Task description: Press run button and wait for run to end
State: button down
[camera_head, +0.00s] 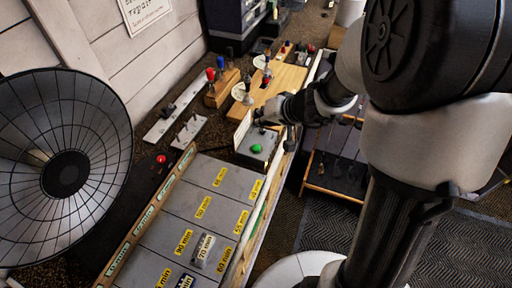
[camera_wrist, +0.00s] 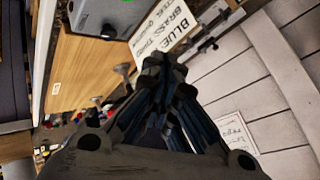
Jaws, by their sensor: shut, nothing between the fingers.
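A green round button (camera_head: 257,148) sits on top of a small grey box (camera_head: 252,160) near the middle of the head view. The grey box (camera_wrist: 108,18) also shows at the top of the wrist view, with a sliver of the green button (camera_wrist: 125,1) at the picture's edge. My gripper (camera_head: 259,116) is just beyond the box in the head view and appears apart from the button. In the wrist view my gripper's (camera_wrist: 165,66) fingers are together, with nothing between them. My arm covers much of the head view's right side.
A white lettered card (camera_wrist: 166,30) stands by the box, close to my fingertips. A wooden board (camera_head: 281,84) with upright pieces lies behind. Grey labelled compartments (camera_head: 200,205) fill the front. A red button (camera_head: 161,159) and a large dish-shaped lamp (camera_head: 66,172) are at left.

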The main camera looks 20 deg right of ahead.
jog(key=b, duration=0.5)
send_over(259, 146)
notch_tip(259, 146, down, 6)
jog(key=shift+w+f, duration=0.1)
jog(key=shift+f, duration=0.05)
jog(key=shift+f+b, duration=0.65)
dwell(0.5)
jog(key=shift+f+b, duration=0.4)
jog(key=shift+b, duration=0.4)
jog(key=shift+f+b, duration=0.5)
jog(key=shift+b, duration=0.3)
dwell(0.5)
jog(key=shift+r, duration=0.1)
jog(key=shift+r+p, duration=0.5)
jog(key=shift+r, duration=0.35)
jog(key=shift+r+p, duration=1.55)
jog(key=shift+r, duration=0.95)
